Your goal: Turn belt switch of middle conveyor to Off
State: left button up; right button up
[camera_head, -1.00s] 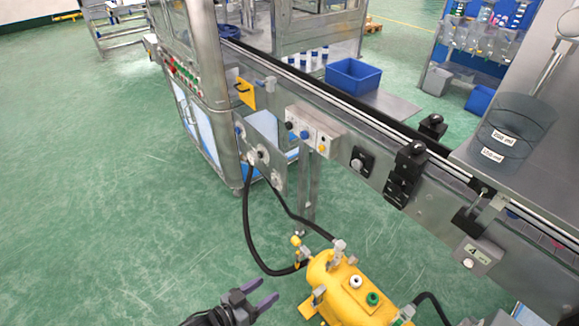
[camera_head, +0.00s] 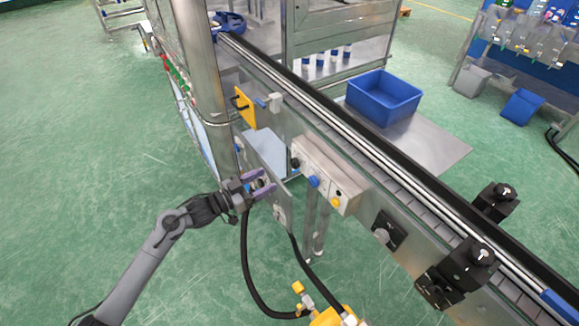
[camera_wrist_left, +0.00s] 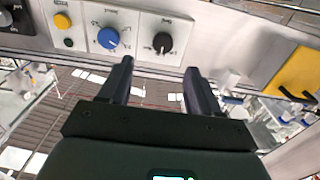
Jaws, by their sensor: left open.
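The middle conveyor (camera_head: 340,135) carries a pale control box (camera_head: 325,172) on its near side. The box has a black knob (camera_head: 295,163), a blue knob (camera_head: 313,181) and a yellow button (camera_head: 337,201). In the left wrist view the black knob (camera_wrist_left: 162,43) and blue knob (camera_wrist_left: 108,38) sit on white plates at the top. Their lettering is too small to read. My left gripper (camera_head: 268,184) is open and empty, left of and below the box. In the wrist view its fingertips (camera_wrist_left: 158,68) straddle the space below the black knob, apparently apart from it. My right gripper is not in view.
A yellow panel (camera_head: 246,112) with a dark handle is left of the box. A black knob plate (camera_head: 388,230) and black brackets (camera_head: 458,275) are on the conveyor to the right. A black hose (camera_head: 248,265) hangs below my gripper. A blue bin (camera_head: 376,98) stands behind the belt.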

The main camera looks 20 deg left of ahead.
aim_at(293, 164)
pick_arm(q)
jog(key=b+x, duration=0.1)
jog(key=x, duration=0.3)
jog(key=b+x, duration=0.1)
jog(key=x, duration=0.4)
jog(key=shift+w+a+r, duration=0.1)
jog(key=shift+w+a, duration=0.1)
jog(key=shift+a, duration=0.05)
jog(key=shift+w+d+b, duration=0.25)
jog(key=shift+w+b, duration=0.05)
jog(key=shift+w, duration=0.1)
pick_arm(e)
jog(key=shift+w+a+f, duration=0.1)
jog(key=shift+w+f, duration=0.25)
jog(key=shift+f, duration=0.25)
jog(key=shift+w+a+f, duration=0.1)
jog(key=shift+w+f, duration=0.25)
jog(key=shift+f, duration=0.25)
pick_arm(q)
jog(key=shift+c, duration=0.2)
